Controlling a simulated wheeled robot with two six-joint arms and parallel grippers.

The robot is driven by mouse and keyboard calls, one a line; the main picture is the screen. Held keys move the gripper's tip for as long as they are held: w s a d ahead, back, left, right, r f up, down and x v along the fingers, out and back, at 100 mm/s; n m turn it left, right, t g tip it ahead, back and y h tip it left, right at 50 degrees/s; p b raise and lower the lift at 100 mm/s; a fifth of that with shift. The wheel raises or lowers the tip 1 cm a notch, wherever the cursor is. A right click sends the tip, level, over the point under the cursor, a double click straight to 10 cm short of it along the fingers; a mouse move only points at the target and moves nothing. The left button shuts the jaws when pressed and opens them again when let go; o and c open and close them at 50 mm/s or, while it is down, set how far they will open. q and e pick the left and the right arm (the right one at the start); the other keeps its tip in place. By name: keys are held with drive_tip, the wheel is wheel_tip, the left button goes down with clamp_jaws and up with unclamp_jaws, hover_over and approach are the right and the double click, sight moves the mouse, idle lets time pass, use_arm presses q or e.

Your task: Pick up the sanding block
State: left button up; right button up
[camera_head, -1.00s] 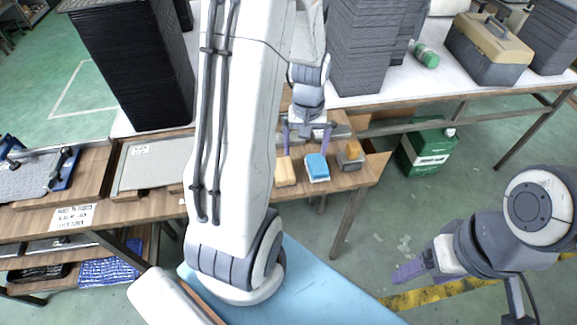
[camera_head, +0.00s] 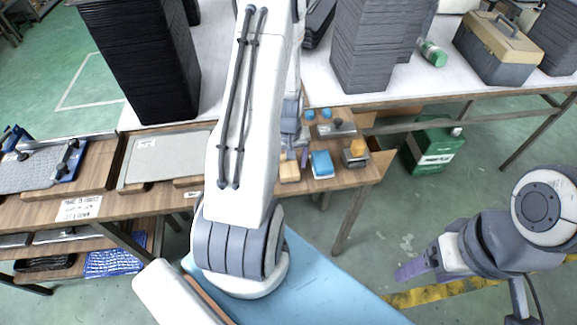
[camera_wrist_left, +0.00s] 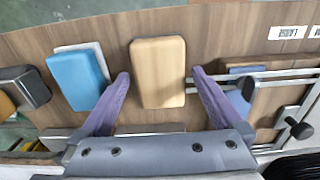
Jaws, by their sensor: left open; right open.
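A tan block (camera_head: 290,171), which looks like the sanding block, lies near the front edge of the wooden table. It also shows in the left wrist view (camera_wrist_left: 158,85), upright in the picture between the two purple fingers. My left gripper (camera_wrist_left: 160,74) is open and empty, with a finger on either side of the block; whether they touch it I cannot tell. In the head view my left gripper (camera_head: 293,156) is partly hidden by my arm. My right gripper (camera_head: 411,269) hangs at the right, away from the table, with nothing visible in it.
A blue block on a white base (camera_head: 321,165) and a grey block with an orange part (camera_head: 355,153) stand right of the tan block. A metal rail frame (camera_wrist_left: 255,78) lies on its other side. A black tray stack (camera_head: 148,65) stands behind, left.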

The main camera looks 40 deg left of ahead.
use_arm(q)
drive_tip(key=shift+f, duration=0.6)
drive_tip(key=c, duration=1.3)
drive_tip(key=shift+r, duration=0.1)
drive_tip(key=shift+r, duration=0.45)
drive_tip(key=r, duration=0.1)
drive_tip(key=s+r, duration=0.1)
drive_tip(key=r, duration=0.1)
drive_tip(key=shift+r+b, duration=0.3)
drive_tip(key=shift+b, duration=0.05)
drive_tip(key=s+r, duration=0.2)
drive_tip(key=s, duration=0.1)
drive_tip(key=s+r, duration=0.2)
drive_tip(key=s, duration=0.2)
drive_tip(key=s+r, duration=0.2)
drive_tip(key=s, duration=0.1)
drive_tip(key=shift+s+r+b, duration=0.2)
drive_tip(key=shift+s+b, duration=0.15)
